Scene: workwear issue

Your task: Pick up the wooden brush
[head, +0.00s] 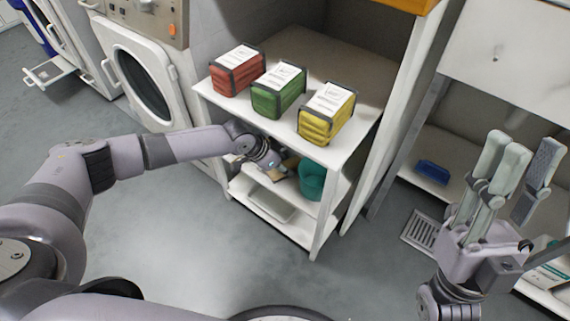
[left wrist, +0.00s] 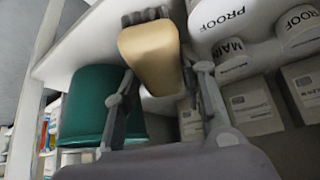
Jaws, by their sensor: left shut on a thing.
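The wooden brush (left wrist: 152,58) has a tan wooden body with dark bristles at its far end, seen in the left wrist view. My left gripper (left wrist: 163,90) is shut on it, a finger on each side. In the head view my left gripper (head: 276,172) reaches into the shelf unit under its top board; the brush is small and partly hidden there. My right gripper (head: 522,165) is raised at the right, open and empty, with its fingers pointing up.
A teal bin (head: 312,180) stands right beside my left gripper on the shelf. Red (head: 238,74), green (head: 277,92) and yellow (head: 325,115) bundles sit on the top board (head: 228,100). A blue tray (head: 433,172) lies at the right. Floor in front is clear.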

